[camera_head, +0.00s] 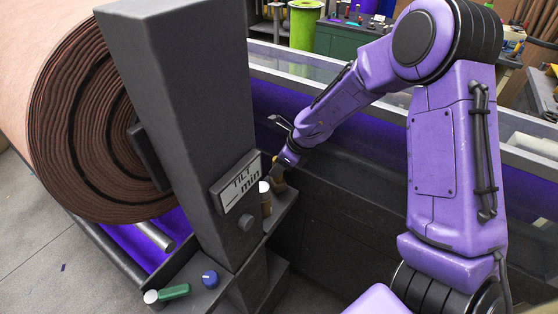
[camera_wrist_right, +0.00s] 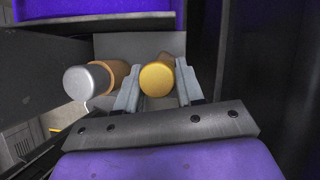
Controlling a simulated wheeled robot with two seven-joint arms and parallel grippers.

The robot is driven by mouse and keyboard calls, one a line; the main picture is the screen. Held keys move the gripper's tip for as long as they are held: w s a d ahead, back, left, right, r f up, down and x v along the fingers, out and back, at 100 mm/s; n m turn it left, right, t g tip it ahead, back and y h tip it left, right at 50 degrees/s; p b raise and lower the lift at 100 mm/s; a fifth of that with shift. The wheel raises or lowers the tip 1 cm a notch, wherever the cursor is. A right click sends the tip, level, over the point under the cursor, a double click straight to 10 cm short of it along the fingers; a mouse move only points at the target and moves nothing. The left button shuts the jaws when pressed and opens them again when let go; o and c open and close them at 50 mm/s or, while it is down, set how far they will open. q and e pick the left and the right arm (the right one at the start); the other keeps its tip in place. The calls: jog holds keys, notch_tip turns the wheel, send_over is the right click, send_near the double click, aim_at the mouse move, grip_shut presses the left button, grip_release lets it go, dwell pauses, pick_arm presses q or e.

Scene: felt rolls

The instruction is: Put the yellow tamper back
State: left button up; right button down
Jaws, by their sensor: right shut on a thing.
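My right gripper (camera_head: 283,163) reaches down to a small grey shelf (camera_head: 284,207) beside the dark post. It is shut on the yellow tamper (camera_wrist_right: 158,78), whose round yellow top shows between the two fingers (camera_wrist_right: 158,88) in the wrist view. In the head view only a small yellow-brown part of the tamper (camera_head: 279,184) shows below the fingers. It is upright over the shelf; I cannot tell whether its base touches. A tamper with a white-grey cap and brown body (camera_head: 265,198) stands just left of it, and shows in the wrist view (camera_wrist_right: 88,80). My left gripper is out of view.
The dark post (camera_head: 190,100) with a "TILT min" plate (camera_head: 238,183) and a knob stands close left of the gripper. A large brown felt roll (camera_head: 80,120) is at left.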

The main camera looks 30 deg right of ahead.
jog(key=shift+f, duration=0.55)
dwell(0.5)
jog(key=c, duration=0.6)
grip_release()
jog(key=v, duration=0.7)
jog(key=shift+s+r+b, duration=0.1)
jog(key=shift+r+b, duration=0.15)
jog(key=shift+b, duration=0.1)
